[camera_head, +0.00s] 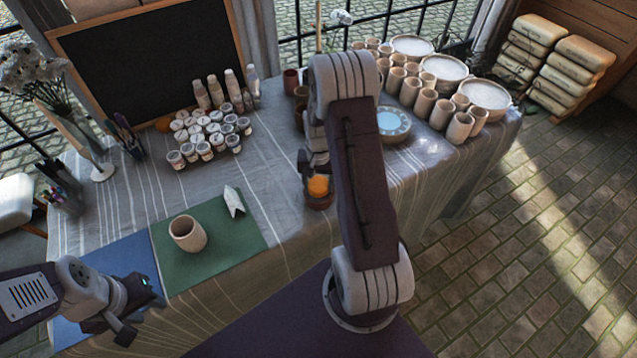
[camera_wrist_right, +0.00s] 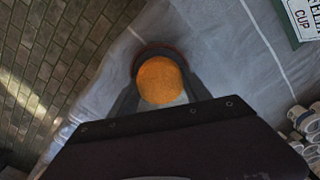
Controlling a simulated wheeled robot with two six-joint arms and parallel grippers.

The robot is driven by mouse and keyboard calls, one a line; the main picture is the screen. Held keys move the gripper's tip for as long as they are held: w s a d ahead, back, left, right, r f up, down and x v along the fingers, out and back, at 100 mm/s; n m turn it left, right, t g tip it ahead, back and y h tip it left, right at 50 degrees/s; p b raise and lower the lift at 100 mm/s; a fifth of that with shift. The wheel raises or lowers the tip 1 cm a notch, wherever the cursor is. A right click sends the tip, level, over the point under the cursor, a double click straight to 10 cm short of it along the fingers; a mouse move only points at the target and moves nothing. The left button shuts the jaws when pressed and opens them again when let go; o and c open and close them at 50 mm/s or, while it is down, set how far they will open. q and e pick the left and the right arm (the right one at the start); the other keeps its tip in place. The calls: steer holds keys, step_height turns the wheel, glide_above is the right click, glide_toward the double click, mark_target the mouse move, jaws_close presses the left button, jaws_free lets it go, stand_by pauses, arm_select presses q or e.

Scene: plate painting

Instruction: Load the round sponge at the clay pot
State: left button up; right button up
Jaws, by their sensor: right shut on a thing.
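The round sponge (camera_head: 318,185) is orange. In the right wrist view the sponge (camera_wrist_right: 160,80) sits between the two fingers of my right gripper (camera_wrist_right: 160,92), which is shut on it. The clay pot (camera_head: 320,202) is small and brown, near the table's front edge. Its rim (camera_wrist_right: 158,49) shows behind the sponge in the right wrist view; the sponge is over or in its mouth, and the depth is hard to tell. My right gripper (camera_head: 316,172) is partly hidden by my arm. My left gripper (camera_head: 138,312) appears open and empty, at lower left.
A beige cup (camera_head: 187,233) stands on a green mat (camera_head: 215,255) beside a blue mat (camera_head: 120,262). Several paint jars (camera_head: 205,130) stand behind. A plate with a blue centre (camera_head: 393,123) and several cups (camera_head: 425,102) stand to the right.

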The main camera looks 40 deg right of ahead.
mark_target(317, 183)
steer(key=shift+s, duration=0.1)
step_height(317, 183, up, 7)
steer(key=p, duration=0.6)
steer(key=shift+r+p, duration=0.1)
steer(key=shift+p, duration=0.3)
steer(key=shift+w+a, duration=0.2)
steer(key=s+a+r+n, duration=0.1)
steer(key=a+r+n, duration=0.2)
steer(key=a, duration=0.4)
steer(key=s+a+r+n, duration=0.1)
steer(key=a+r+n, duration=0.2)
steer(key=a+n, duration=0.2)
steer(key=shift+a, duration=0.85)
